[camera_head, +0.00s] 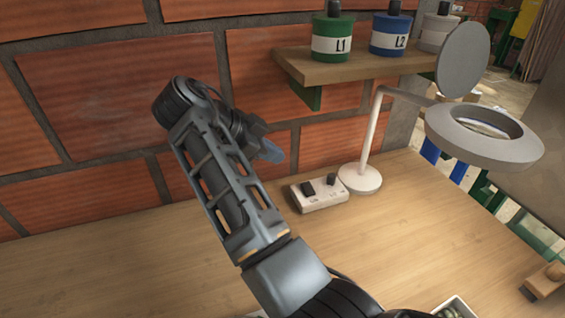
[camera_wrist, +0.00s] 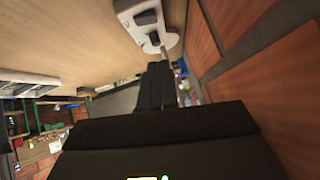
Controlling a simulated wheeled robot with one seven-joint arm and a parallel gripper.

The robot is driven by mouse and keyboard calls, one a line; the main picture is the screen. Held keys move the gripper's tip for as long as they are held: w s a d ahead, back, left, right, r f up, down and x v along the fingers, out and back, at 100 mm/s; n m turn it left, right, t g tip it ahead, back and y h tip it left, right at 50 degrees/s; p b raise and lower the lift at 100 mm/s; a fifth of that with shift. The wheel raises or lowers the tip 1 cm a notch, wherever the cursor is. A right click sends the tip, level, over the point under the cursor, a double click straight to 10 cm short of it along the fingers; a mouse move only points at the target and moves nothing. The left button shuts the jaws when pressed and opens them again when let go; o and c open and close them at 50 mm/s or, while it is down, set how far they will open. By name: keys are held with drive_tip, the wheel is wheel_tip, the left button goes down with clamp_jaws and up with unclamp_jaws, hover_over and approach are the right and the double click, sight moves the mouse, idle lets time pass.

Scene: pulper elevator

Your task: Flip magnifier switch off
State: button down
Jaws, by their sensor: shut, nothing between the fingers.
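The magnifier (camera_head: 484,138) is a pale ring lamp with a raised round cover, on a bent white stem with a round base (camera_head: 360,179). Beside the base, a small white switch box (camera_head: 322,200) lies on the wooden table. It carries a dark rocker switch (camera_head: 307,189) and a dark knob (camera_head: 331,179). My gripper (camera_head: 273,153) is above and left of the box, near the brick wall, apart from the box. In the wrist view my gripper (camera_wrist: 158,70) is shut and empty, and the rocker switch (camera_wrist: 146,17) shows beyond its tips. I cannot tell the rocker's position.
A brick wall (camera_head: 120,90) runs behind the table (camera_head: 140,260). A wooden shelf (camera_head: 345,68) above the box holds a green can (camera_head: 333,40), a blue can (camera_head: 390,35) and a grey can (camera_head: 437,32). The table left of my arm is clear. A wooden block (camera_head: 545,280) is at right.

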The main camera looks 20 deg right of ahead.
drive_tip(key=p, duration=0.1)
hover_over(308, 189)
drive_tip(key=w+a, duration=0.1)
drive_tip(key=a, duration=0.2)
drive_tip(key=f, duration=0.6)
drive_tip(key=shift+d+f, duration=0.25)
drive_tip(key=shift+f, duration=0.1)
drive_tip(key=shift+w+a+f+p, duration=0.1)
drive_tip(key=shift+w+f+p, duration=0.05)
drive_tip(key=shift+f, duration=0.4)
drive_tip(key=shift+w+a+f+p, duration=0.1)
drive_tip(key=shift+f+p, duration=0.05)
drive_tip(key=shift+f, duration=0.4)
drive_tip(key=shift+w+d+f, duration=0.1)
drive_tip(key=shift+w+f, duration=0.05)
drive_tip(key=shift+f, duration=0.5)
